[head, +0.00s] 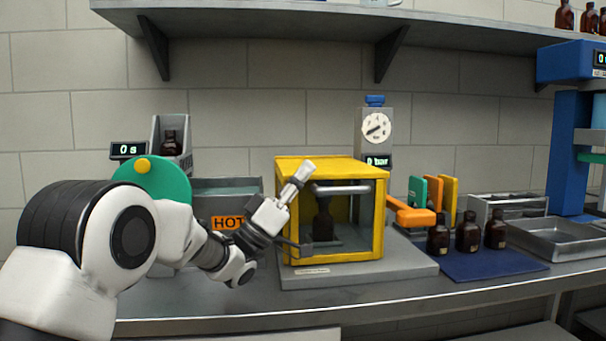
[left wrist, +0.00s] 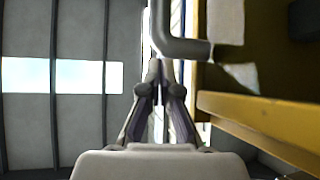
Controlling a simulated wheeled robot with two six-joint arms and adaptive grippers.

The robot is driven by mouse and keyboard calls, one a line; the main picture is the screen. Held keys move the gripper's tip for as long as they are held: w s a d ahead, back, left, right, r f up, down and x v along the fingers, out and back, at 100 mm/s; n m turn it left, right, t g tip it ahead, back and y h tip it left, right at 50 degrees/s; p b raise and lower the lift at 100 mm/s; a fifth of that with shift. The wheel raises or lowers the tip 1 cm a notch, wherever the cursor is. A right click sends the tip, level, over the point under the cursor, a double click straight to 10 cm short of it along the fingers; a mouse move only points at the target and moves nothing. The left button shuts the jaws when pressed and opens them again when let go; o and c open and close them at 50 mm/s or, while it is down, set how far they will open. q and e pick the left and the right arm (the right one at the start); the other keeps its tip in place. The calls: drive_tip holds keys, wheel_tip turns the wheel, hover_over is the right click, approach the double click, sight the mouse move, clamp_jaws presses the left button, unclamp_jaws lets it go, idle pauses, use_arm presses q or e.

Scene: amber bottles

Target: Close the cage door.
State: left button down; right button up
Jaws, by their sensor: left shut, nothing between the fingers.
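The yellow cage (head: 376,230) stands on a grey base at the bench's middle, with a dark bottle (head: 323,222) inside. A grey bar handle (head: 343,188) runs across the upper front of the cage. I cannot tell from these views how far the door stands open. My left gripper (head: 303,172) is shut and empty, pointing up and right near the handle's left end. In the left wrist view, the closed fingertips (left wrist: 165,72) are just short of the bent grey handle (left wrist: 182,47), beside a yellow cage beam (left wrist: 255,112). Contact cannot be told. My right gripper is not in view.
An orange lever (head: 411,214) sticks out right of the cage. Several bottles (head: 468,234) stand on a blue mat (head: 490,264), with a metal tray (head: 560,238) beyond. A HOT-labelled bath (head: 225,188) is behind my arm. A shelf (head: 260,22) hangs above.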

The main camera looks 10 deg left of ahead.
use_arm(q)
drive_tip(key=s+a+f, duration=0.2)
drive_tip(key=s+a, duration=0.6)
drive_tip(key=a, duration=0.3)
drive_tip(key=shift+s+a, duration=0.15)
drive_tip(key=shift+f, duration=0.15)
